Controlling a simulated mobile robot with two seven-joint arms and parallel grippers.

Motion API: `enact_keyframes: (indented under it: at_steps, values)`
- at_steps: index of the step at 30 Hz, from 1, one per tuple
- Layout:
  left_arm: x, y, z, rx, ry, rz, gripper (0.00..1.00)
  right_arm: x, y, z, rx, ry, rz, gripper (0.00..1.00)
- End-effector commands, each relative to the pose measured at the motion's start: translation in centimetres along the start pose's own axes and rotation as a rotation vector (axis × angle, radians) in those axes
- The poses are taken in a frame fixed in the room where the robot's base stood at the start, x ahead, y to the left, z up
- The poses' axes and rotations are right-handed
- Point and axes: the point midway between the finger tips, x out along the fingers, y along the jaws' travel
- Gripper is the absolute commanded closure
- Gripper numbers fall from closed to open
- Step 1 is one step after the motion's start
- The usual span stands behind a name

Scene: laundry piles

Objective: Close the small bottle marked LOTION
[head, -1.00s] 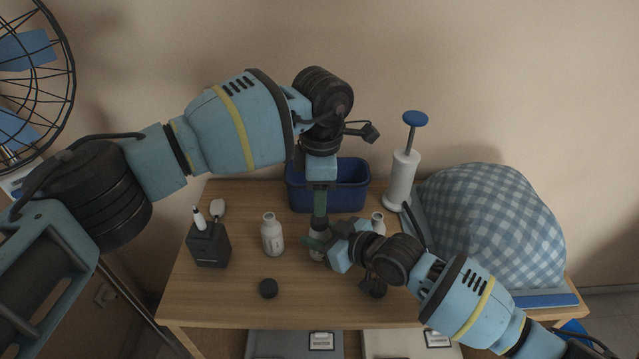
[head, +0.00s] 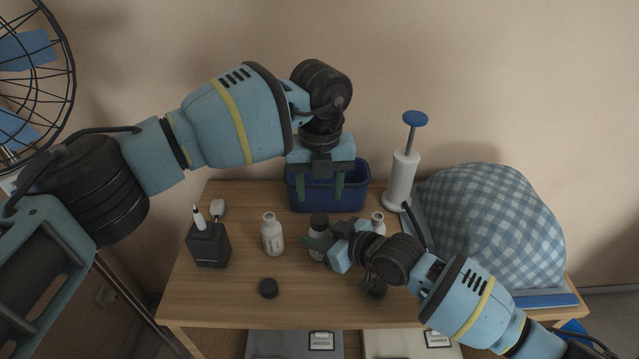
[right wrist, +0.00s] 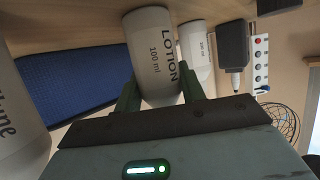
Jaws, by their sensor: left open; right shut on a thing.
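The small white bottle marked LOTION (right wrist: 157,62) is between the green fingers of my right gripper (right wrist: 160,92) in the right wrist view. In the head view this bottle (head: 317,254) stands on the table with a dark cap (head: 319,222) on its top. My right gripper (head: 318,244) is shut on the bottle from the right, partly hidden by its own wrist. My left gripper (head: 320,199) is open and empty above and behind the cap, its two green fingers apart in front of the blue bin. Whether the cap is fully tight cannot be seen.
White open bottles stand left (head: 273,238) and right (head: 378,222) of it. A loose dark cap (head: 268,288) lies near the table's front (head: 215,305). A dark box (head: 208,245), a blue bin (head: 352,185), a white pump (head: 402,180) and a checked cloth pile (head: 495,220) surround them.

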Motion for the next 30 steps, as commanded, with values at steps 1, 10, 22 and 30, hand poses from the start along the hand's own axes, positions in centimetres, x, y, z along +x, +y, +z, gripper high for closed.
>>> enact_keyframes:
  at_steps: [1, 10, 22, 30]
  values:
    - [-0.07, 0.03, 0.02, -0.077, 0.000, 0.000, 0.50, 0.00, 0.02, 0.00, 0.000, 0.000, 0.000, 1.00]
    - [-0.37, 0.03, 0.03, -0.517, 0.003, -0.003, 0.50, 0.00, 0.02, 0.00, 0.000, 0.000, 0.000, 1.00]
    - [-0.48, 0.02, 0.02, -0.709, 0.006, -0.004, 0.50, 0.00, 0.02, 0.00, 0.000, 0.000, 0.000, 1.00]
    - [-0.36, 0.01, 0.01, -0.707, 0.006, -0.003, 0.50, 0.00, 0.02, 0.00, 0.000, 0.000, 0.000, 1.00]
